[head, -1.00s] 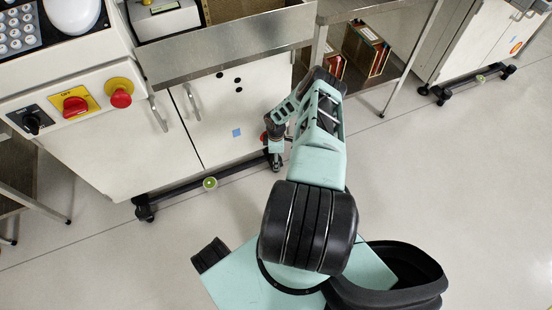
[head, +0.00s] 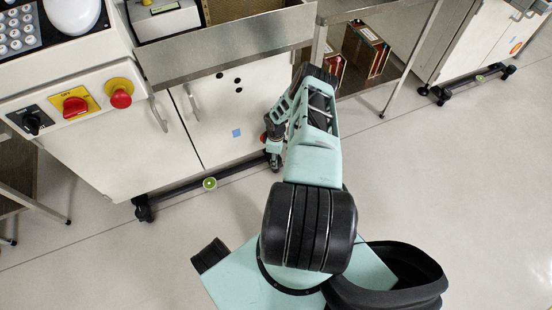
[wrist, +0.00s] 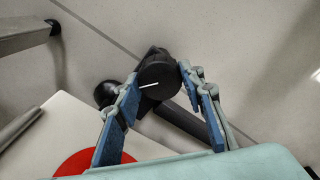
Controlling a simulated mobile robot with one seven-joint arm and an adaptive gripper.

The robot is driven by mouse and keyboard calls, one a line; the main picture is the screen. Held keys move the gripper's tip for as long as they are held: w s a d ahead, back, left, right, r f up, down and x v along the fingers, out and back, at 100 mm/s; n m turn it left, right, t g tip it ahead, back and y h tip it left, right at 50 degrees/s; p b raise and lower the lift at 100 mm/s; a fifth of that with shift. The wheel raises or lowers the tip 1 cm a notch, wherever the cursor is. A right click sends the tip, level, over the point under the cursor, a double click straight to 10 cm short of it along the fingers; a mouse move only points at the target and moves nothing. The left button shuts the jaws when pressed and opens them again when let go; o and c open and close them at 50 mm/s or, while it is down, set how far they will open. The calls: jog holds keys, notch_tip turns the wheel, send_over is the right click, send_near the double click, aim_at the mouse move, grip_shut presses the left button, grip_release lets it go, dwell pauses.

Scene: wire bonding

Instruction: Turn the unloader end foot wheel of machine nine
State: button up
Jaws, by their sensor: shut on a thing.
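The white machine (head: 110,160) stands at the left in the head view, on a dark foot rail with castors. The foot wheel at the rail's right end shows in the wrist view as a black round knob (wrist: 157,74) with a white line pointing to the lower left. My gripper (wrist: 160,82) is shut on this wheel, one blue-padded finger on each side. In the head view, my gripper (head: 274,155) is low by the machine's right bottom corner, and my arm partly hides the wheel. No machine number is readable.
A castor (head: 144,210) and a round green-and-white level (head: 210,183) are on the rail. A metal bench (head: 345,85) with boxes stands right of the machine, and another white machine (head: 478,40) beyond it. The grey floor (head: 450,180) is clear at the right.

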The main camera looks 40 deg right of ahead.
jog(key=m, duration=0.4)
jog(key=shift+m, duration=0.3)
jog(key=m, duration=0.3)
jog(key=shift+w+m, duration=0.1)
jog(key=shift+m, duration=0.3)
jog(key=m, duration=0.4)
jog(key=shift+m, duration=1.8)
jog(key=shift+m, duration=0.3)
jog(key=o, duration=1.2)
jog(key=shift+c, duration=0.2)
